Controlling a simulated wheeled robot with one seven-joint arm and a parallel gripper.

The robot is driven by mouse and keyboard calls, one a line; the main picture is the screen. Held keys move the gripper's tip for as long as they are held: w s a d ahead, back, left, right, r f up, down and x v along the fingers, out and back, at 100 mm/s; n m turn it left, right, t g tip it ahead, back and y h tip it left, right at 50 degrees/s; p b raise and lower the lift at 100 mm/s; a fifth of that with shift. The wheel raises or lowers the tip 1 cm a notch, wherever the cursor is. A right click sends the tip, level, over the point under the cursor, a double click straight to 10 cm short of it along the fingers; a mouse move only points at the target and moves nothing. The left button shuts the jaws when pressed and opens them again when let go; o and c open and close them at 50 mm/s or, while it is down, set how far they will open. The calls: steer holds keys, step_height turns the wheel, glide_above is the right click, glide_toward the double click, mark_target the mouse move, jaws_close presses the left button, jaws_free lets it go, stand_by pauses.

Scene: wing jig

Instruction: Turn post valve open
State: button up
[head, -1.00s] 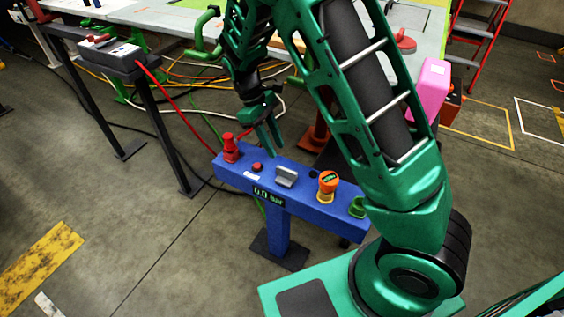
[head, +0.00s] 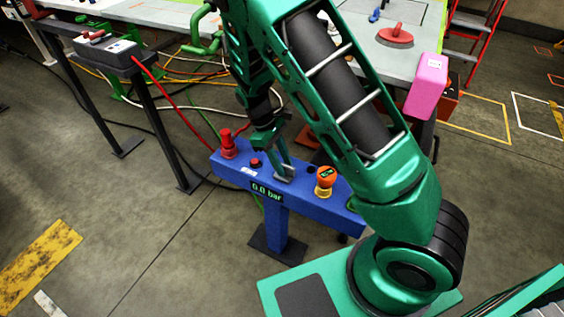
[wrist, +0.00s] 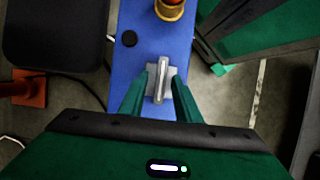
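The blue post (head: 225,171) carries a valve with a grey lever handle (wrist: 161,80) on its top face. In the head view the valve handle (head: 285,172) is partly hidden by my gripper. My gripper (wrist: 157,95) is open, with one green finger on each side of the handle in the wrist view. A gap shows between the fingers and the handle. In the head view my gripper (head: 283,168) reaches down to the valve. The display on the post's front (head: 266,192) reads 0.0 bar.
A red fitting (head: 228,145) and a small red button (head: 256,162) are left of the valve. An orange knob (head: 325,177) is to its right, with a black cap (wrist: 129,39) between. A grey box (head: 108,52) on a stand, with a red hose, is behind left.

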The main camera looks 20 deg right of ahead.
jaws_close()
steer(key=shift+d, duration=0.15)
steer(key=shift+n, duration=0.3)
steer(key=n, duration=0.1)
steer(key=n+t, duration=0.1)
steer(key=shift+a+n+h, duration=0.2)
steer(key=shift+n+h, duration=0.2)
steer(key=n, duration=0.2)
steer(key=n+t, duration=0.1)
steer(key=shift+s+r+n+h, duration=0.1)
steer(key=shift+s+n+h, duration=0.05)
steer(key=shift+n+h, duration=0.2)
steer(key=n+t, duration=0.1)
steer(key=n, duration=0.1)
steer(key=n+t, duration=0.1)
steer(key=n, duration=0.2)
steer(key=shift+s+n+t, duration=0.15)
steer(key=shift+n+t, duration=0.1)
steer(key=shift+t, duration=0.05)
steer(key=n+t, duration=0.1)
steer(key=n, duration=0.1)
steer(key=n+y, duration=0.1)
steer(key=n, duration=0.2)
steer(key=shift+d+t, duration=0.1)
steer(key=shift+t, duration=0.3)
steer(key=shift+n, duration=0.3)
